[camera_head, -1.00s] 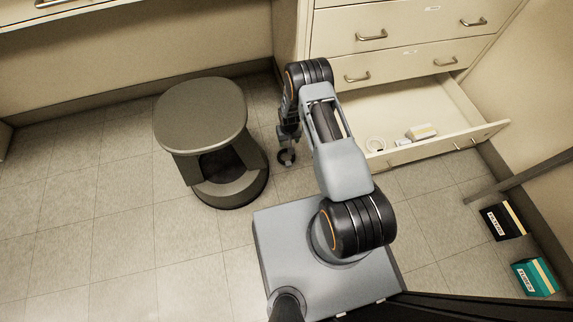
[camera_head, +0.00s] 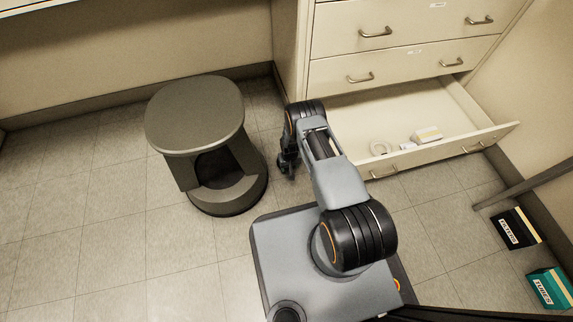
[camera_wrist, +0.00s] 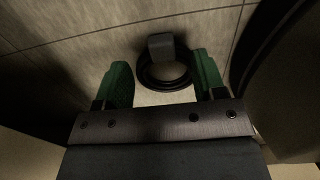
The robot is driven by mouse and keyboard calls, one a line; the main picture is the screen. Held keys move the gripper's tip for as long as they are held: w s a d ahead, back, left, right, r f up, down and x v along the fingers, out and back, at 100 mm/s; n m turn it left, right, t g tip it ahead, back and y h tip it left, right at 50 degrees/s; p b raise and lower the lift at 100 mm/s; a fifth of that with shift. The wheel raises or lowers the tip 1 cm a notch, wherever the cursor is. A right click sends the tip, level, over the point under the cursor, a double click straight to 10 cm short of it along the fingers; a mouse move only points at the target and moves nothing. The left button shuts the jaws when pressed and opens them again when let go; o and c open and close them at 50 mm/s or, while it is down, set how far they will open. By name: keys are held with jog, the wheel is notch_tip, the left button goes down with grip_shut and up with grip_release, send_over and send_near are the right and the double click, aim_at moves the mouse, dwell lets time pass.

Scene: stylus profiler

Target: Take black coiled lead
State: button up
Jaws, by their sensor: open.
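The black coiled lead (camera_wrist: 166,86) lies as a ring on the tiled floor in the wrist view, with a dark grey block-like piece (camera_wrist: 161,46) at its far side. My gripper (camera_wrist: 162,68) is open, with green fingertips on either side of the coil's near part. The jaws hold nothing, and I cannot tell how high they are above the floor. In the head view my gripper (camera_head: 287,166) is low, between the stool and the open drawer. The lead cannot be made out there, hidden at my gripper.
A dark stool (camera_head: 196,116) stands close left of my gripper. A black box (camera_head: 516,228) and a teal box (camera_head: 549,289) stand at the far right. Floor at left is clear.

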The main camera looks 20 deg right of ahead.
aim_at(289, 171)
notch_tip(289, 171, down, 5)
jog(key=b, duration=0.3)
jog(key=shift+c, duration=0.3)
jog(key=shift+r, duration=0.1)
jog(key=c, duration=1)
jog(key=shift+o, duration=0.2)
notch_tip(289, 171, up, 10)
jog(key=p, duration=0.5)
jog(key=o, duration=0.4)
grip_shut()
